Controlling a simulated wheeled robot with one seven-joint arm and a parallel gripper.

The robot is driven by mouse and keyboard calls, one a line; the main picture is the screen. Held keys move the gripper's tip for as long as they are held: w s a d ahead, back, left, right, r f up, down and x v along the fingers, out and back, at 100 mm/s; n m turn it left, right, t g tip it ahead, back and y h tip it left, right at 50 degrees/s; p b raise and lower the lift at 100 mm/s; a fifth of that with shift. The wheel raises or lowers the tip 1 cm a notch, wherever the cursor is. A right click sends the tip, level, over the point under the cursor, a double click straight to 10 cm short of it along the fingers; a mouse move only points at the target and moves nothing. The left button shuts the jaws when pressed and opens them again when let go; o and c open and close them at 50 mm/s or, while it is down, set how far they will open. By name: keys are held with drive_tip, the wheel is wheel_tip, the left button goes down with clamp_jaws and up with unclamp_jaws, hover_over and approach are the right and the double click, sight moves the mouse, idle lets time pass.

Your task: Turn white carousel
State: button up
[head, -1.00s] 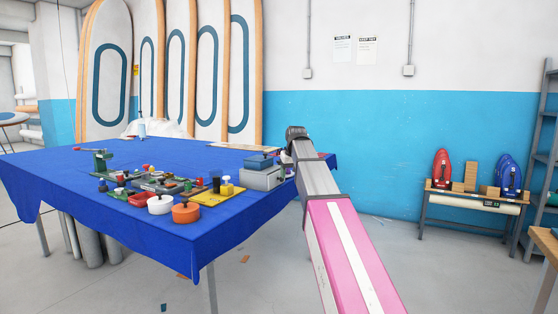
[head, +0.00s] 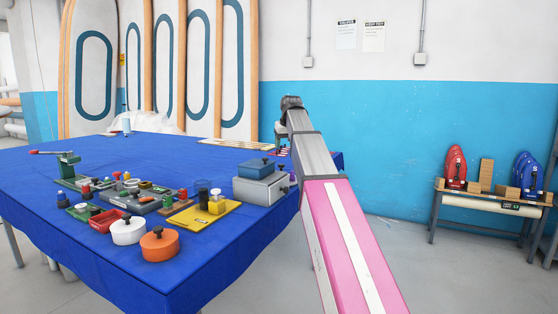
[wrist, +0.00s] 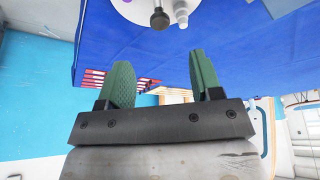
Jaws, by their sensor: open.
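In the wrist view, a white round disc (wrist: 135,8), which looks like the white carousel, is cut off by the top edge. A dark ball-ended knob (wrist: 159,20) and a pale small bottle (wrist: 181,12) show at its rim. My gripper (wrist: 160,75) has two green ridged fingers, wide apart with nothing between them. The disc is beyond the fingertips, not touching them. In the head view my gripper is hidden behind my arm, and I cannot clearly make out the disc there.
The blue-covered table (head: 110,270) holds a white lidded pot (head: 128,232), an orange pot (head: 159,245), a yellow board (head: 205,214) and a grey box (head: 262,188). A red striped item (wrist: 120,80) lies near the table's edge. A low bench (head: 490,200) stands right.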

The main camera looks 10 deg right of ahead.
sight(281, 165)
drive_tip(key=x, duration=0.7)
drive_tip(key=w+x, duration=0.1)
drive_tip(key=x, duration=0.3)
drive_tip(key=shift+r, duration=0.1)
clamp_jaws()
drive_tip(key=shift+a, duration=0.15)
